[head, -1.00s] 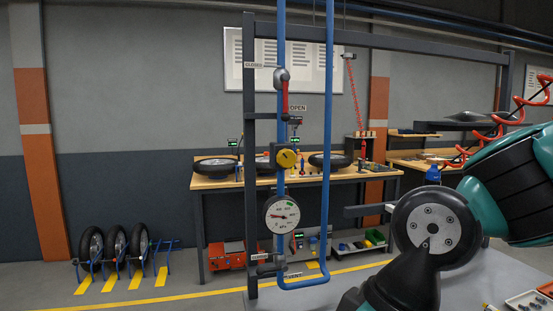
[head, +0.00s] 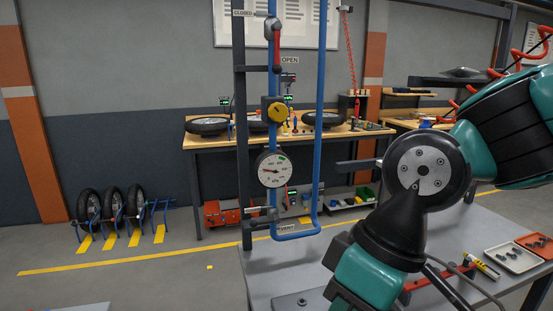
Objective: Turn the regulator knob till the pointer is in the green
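My gripper is not in view. My arm's black joint and teal links fill the right side, to the right of the gauge and apart from the knob.
A red-handled valve (head: 273,43) sits above the knob, its handle pointing down. Blue pipes (head: 319,120) and a dark post (head: 241,120) flank the knob. A grey bench (head: 300,270) lies below, with a white tray (head: 515,254) at the right. A workbench with wheels (head: 208,126) stands behind.

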